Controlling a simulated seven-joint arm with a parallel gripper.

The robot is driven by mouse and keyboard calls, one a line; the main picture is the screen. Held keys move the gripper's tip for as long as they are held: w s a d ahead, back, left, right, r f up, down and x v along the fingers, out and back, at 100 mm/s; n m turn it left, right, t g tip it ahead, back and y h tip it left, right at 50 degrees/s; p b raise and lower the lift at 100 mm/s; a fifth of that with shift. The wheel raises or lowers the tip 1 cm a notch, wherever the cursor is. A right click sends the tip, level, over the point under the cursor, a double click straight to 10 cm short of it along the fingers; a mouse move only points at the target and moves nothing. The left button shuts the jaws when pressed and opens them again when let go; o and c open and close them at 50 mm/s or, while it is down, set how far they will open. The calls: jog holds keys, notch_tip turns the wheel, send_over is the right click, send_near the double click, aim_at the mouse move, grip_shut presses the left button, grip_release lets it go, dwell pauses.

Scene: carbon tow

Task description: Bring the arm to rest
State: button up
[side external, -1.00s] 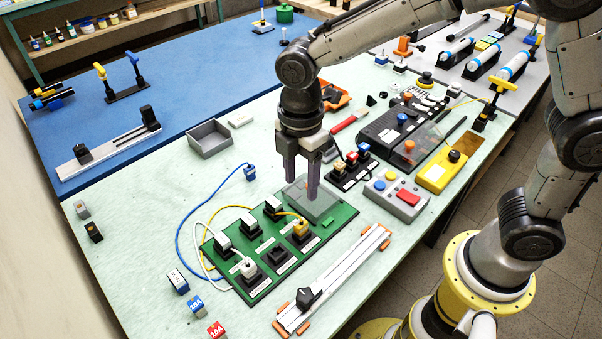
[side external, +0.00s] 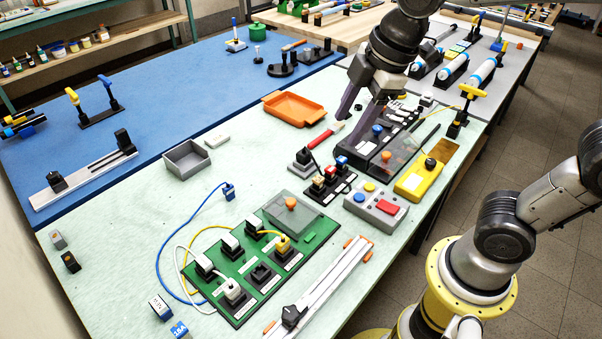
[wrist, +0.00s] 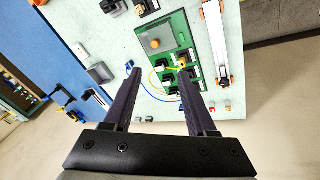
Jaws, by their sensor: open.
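My gripper (side external: 359,108) is open and empty, raised above the far part of the pale green bench top in the side external view. In the wrist view my gripper (wrist: 160,85) shows two dark fingers spread wide with nothing between them. The green board (side external: 239,309) with several plugs and sockets lies well below and to the left of it in the side external view. The board also shows in the wrist view (wrist: 194,75), beyond the fingertips. A clear cover with an orange knob (side external: 291,203) rests on the board's far end.
An orange tray (side external: 296,110), a red-handled tool (side external: 326,135) and a black console (side external: 372,139) lie near or under my gripper. A grey button box (side external: 376,207) and a yellow box (side external: 415,182) stand to the right.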

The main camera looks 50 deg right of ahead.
jog(key=s+d+f+m+t, duration=0.1)
jog(key=s+d+f+m, duration=0.2)
jog(key=s+m, duration=0.8)
jog(key=shift+s+d+m+t+h, duration=0.35)
jog(key=shift+d+m, duration=0.25)
jog(key=shift+d, duration=0.4)
